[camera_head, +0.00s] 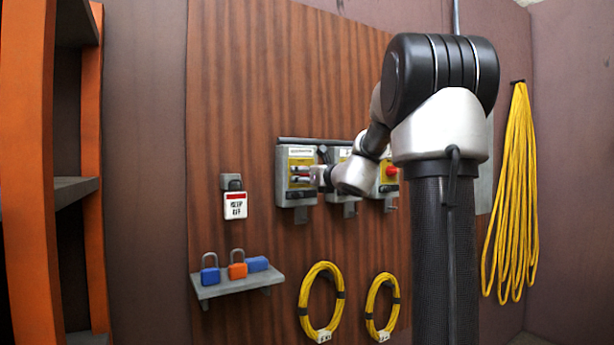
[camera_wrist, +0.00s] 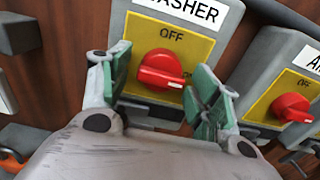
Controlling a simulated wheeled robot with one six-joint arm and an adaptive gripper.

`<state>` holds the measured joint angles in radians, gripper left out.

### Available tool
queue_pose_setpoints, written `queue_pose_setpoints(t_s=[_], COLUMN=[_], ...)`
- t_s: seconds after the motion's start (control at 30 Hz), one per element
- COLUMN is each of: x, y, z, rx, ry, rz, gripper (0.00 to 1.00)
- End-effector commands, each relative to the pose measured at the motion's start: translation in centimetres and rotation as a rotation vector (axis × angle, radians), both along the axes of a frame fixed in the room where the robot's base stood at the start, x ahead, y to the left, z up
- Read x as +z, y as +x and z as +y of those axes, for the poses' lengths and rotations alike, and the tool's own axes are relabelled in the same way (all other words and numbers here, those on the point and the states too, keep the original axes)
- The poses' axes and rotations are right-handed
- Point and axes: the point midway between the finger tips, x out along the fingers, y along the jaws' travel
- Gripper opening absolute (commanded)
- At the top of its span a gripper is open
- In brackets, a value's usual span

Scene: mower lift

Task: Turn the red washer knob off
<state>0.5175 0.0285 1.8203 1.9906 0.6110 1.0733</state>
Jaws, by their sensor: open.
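The red washer knob (camera_wrist: 162,70) sits on a yellow plate below the word OFF, on a grey box labelled WASHER (camera_wrist: 192,12). Its raised grip lies nearly level across the picture, tilted slightly down to the right, not toward OFF. My gripper (camera_wrist: 162,92) is open, with one green-padded finger left of the knob and the other to its lower right. I see no clear contact with the knob. In the head view my gripper (camera_head: 318,178) is in front of the row of boxes, and the washer knob cannot be made out there.
Another box with a red knob (camera_wrist: 291,108) stands close on the right in the wrist view. In the head view, a left box (camera_head: 297,202) hangs beside my gripper. Below are a shelf (camera_head: 237,286) with padlocks and yellow cable coils (camera_head: 305,300).

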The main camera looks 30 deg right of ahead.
Motion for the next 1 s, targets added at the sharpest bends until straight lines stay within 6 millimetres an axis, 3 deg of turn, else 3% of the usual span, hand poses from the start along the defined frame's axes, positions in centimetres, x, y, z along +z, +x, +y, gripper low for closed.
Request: queue_pose_setpoints(t_s=[0.07,0.3,0.67,1.0], x=[0.00,0.01,0.00,0.01], y=[-0.02,-0.04,-0.06,-0.06], z=[0.00,0.01,0.00,-0.07], rx=[0.000,0.000,0.000,0.000], ry=[0.000,-0.001,-0.039,-0.261], rz=[0.000,0.000,-0.001,-0.009], gripper=[0.62,0.19,0.19,0.19])
